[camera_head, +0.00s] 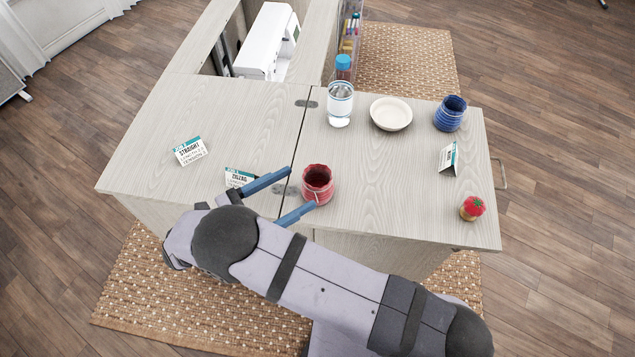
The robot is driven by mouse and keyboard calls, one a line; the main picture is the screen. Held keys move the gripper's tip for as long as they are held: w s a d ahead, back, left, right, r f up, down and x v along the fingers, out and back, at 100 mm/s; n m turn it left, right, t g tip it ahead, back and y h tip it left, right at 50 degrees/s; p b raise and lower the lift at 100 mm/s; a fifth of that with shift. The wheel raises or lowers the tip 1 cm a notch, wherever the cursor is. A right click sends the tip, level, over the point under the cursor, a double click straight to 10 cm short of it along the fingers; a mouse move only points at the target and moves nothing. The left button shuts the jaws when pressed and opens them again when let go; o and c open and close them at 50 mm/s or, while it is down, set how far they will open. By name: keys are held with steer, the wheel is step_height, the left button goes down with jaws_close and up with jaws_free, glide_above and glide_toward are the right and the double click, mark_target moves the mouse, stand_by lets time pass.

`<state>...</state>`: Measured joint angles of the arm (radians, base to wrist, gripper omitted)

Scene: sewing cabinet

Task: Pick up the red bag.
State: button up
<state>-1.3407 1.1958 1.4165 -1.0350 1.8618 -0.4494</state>
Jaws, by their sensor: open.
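The red bag (317,184) stands upright near the front of the cabinet top, just right of the hinged seam. It looks like a small round pouch with an open top. My gripper (303,192) is open, with its two blue fingers pointing right and up toward the bag. One fingertip ends at the upper left of the bag, the other at its lower front. I cannot tell whether either finger touches it.
A labelled card (239,178) lies partly behind my upper finger. Another card (189,151) is at left. A clear bottle (340,103), white bowl (391,113), blue bag (450,114), small card (448,157) and tomato pincushion (472,207) stand right. A sewing machine (267,42) is behind.

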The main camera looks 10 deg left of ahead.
mark_target(305, 183)
steer(key=shift+r+p+x, duration=0.15)
steer(key=shift+p+x, duration=0.4)
steer(key=shift+x, duration=0.55)
steer(key=shift+r+p+x, duration=0.15)
steer(key=shift+p+x, duration=0.4)
steer(key=shift+x, duration=0.55)
steer(key=shift+w+d+f, duration=0.15)
steer(key=shift+w+d, duration=0.15)
steer(key=c, duration=1.2)
